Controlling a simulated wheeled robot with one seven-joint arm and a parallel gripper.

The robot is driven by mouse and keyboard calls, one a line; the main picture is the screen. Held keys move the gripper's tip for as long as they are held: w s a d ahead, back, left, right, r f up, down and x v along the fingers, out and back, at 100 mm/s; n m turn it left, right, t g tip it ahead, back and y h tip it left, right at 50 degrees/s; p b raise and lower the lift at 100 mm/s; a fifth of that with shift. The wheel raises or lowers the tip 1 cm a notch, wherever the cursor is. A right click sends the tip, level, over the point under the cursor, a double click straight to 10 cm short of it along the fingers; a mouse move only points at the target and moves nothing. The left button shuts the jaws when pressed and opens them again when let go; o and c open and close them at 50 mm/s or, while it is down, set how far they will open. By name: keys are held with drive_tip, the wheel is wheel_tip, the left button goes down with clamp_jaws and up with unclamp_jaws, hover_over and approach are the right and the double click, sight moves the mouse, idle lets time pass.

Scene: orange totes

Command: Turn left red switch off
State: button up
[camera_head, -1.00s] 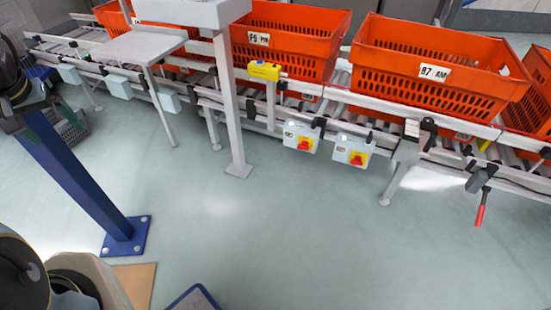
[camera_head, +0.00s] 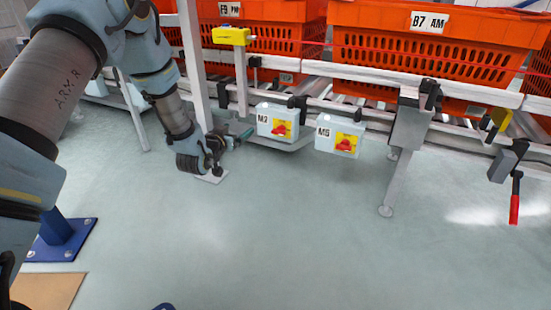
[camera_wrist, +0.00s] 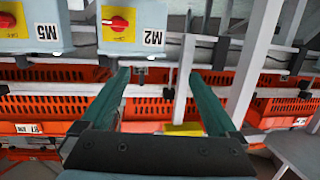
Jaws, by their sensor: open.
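Two grey switch boxes hang on the conveyor's side rail. The left box, labelled M2 (camera_head: 265,121), bears the left red switch (camera_head: 281,130) on a yellow plate. In the wrist view this red switch (camera_wrist: 118,22) is at the upper left, its handle lying roughly sideways. The right box, labelled M5 (camera_head: 326,138), has a similar red switch (camera_head: 345,145); it is cut by the left edge of the wrist view. My gripper (camera_head: 243,134) is just left of the M2 box, seemingly apart from it. In the wrist view its green fingers (camera_wrist: 158,76) are spread and empty.
Orange totes (camera_head: 420,62) stand on the roller conveyor behind the boxes. A yellow box on a post (camera_head: 231,36) is above my gripper, and a grey upright (camera_head: 194,62) is to its left. A red-handled lever (camera_head: 515,205) hangs at right.

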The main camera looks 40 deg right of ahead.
sight(277, 134)
drive_tip(key=s+d+f+m+g+h+b, duration=0.1)
drive_tip(key=s+d+f+h+b, duration=0.2)
drive_tip(key=s+d+f+b, duration=0.25)
drive_tip(key=x, duration=0.3)
drive_tip(key=f+b+x, duration=0.1)
drive_tip(key=x, duration=0.2)
drive_tip(key=f+b+x, duration=0.1)
drive_tip(key=x, duration=0.2)
drive_tip(key=shift+s+d, duration=0.1)
drive_tip(key=shift+s, duration=0.05)
drive_tip(key=shift+w+d+r+b, duration=0.1)
drive_tip(key=shift+w+d+b, duration=0.1)
drive_tip(key=shift+d+b, duration=0.25)
drive_tip(key=c, duration=1.4)
